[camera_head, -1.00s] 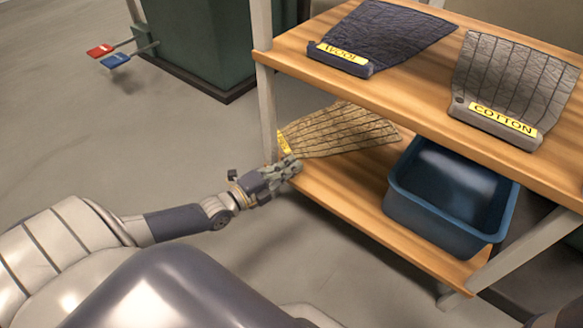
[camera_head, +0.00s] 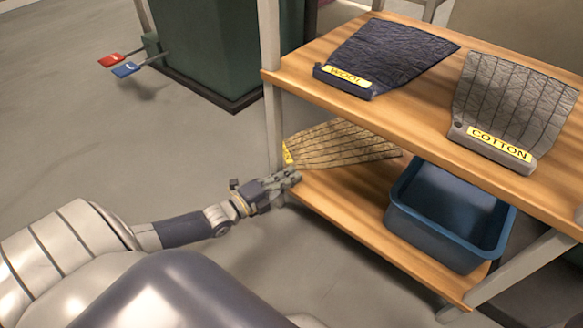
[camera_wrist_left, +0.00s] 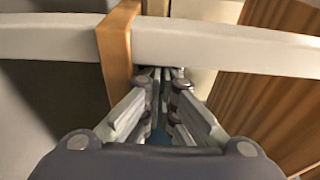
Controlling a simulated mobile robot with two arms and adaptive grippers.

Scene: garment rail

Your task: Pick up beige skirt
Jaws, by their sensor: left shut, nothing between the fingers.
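The beige skirt (camera_head: 342,144), pleated with dark lines, lies flat on the lower wooden shelf. My left gripper (camera_head: 292,178) is at the front left edge of that shelf, just in front of the label end. It is shut and empty, apart from the skirt in the picture. In the left wrist view my left gripper (camera_wrist_left: 165,85) has its fingers together, pointing at a pale post. My right gripper is out of view.
A blue bin (camera_head: 450,215) stands on the lower shelf, right of the skirt. The upper shelf (camera_head: 420,100) overhangs, with a dark wool garment (camera_head: 390,55) and a grey cotton garment (camera_head: 510,95). A pale post (camera_head: 275,130) stands close to my left gripper.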

